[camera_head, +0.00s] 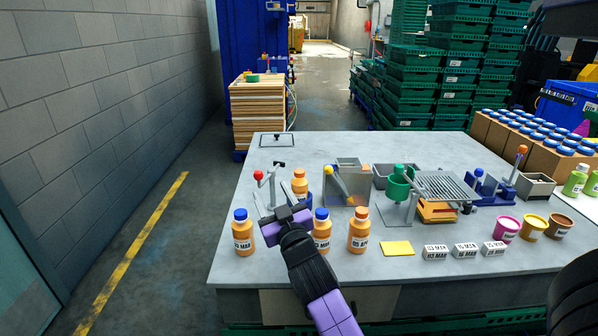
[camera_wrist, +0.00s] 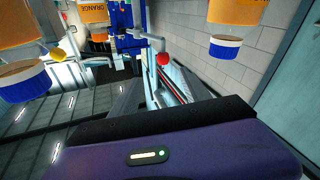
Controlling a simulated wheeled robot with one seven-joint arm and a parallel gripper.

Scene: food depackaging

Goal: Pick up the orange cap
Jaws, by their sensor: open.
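An orange-capped bottle (camera_head: 300,188) stands at the capping device, beyond my gripper; its orange cap (camera_head: 299,173) is on top. In the wrist view, which is upside down, this bottle (camera_wrist: 95,14) is at the top, with its orange cap (camera_wrist: 98,37) below the label. Another bottle (camera_head: 358,236) near the front also has an orange cap (camera_head: 361,212). My gripper (camera_head: 281,198) is open and empty over the table, between two blue-capped bottles, apart from both orange caps.
Blue-capped bottles stand to the left (camera_head: 242,236) and right (camera_head: 321,232) of my gripper. A red-knobbed lever (camera_head: 258,175) and a yellow-knobbed machine (camera_head: 350,180) stand behind. A yellow pad (camera_head: 397,248) lies to the right. The table's (camera_head: 240,262) front left is clear.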

